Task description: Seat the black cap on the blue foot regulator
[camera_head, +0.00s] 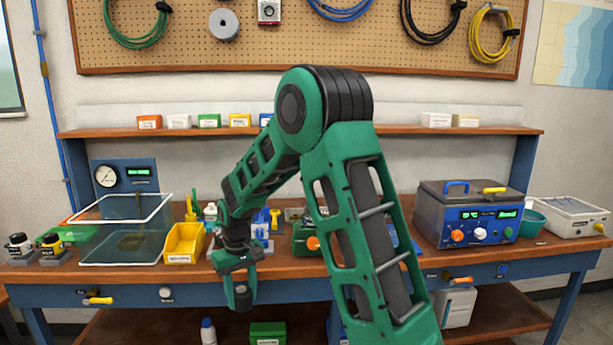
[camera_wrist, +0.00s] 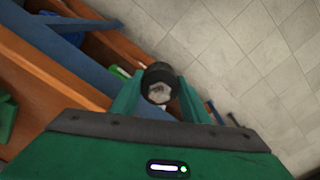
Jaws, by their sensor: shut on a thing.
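My gripper (camera_head: 240,288) hangs in front of the bench's front edge, below the level of the top, pointing down. It is shut on the black cap (camera_head: 242,299), a small dark round piece between the fingertips. In the wrist view the black cap (camera_wrist: 158,72) shows a pale grey face between the two green fingers of my gripper (camera_wrist: 158,98). A blue piece (camera_head: 258,232) stands on the bench behind my wrist, partly hidden by the arm. I cannot tell whether it is the blue foot regulator.
A yellow bin (camera_head: 184,243) and a clear tank (camera_head: 122,232) stand left of my arm. A blue control box (camera_head: 470,215) stands on the right. Pale floor tiles (camera_wrist: 245,50) lie below the gripper.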

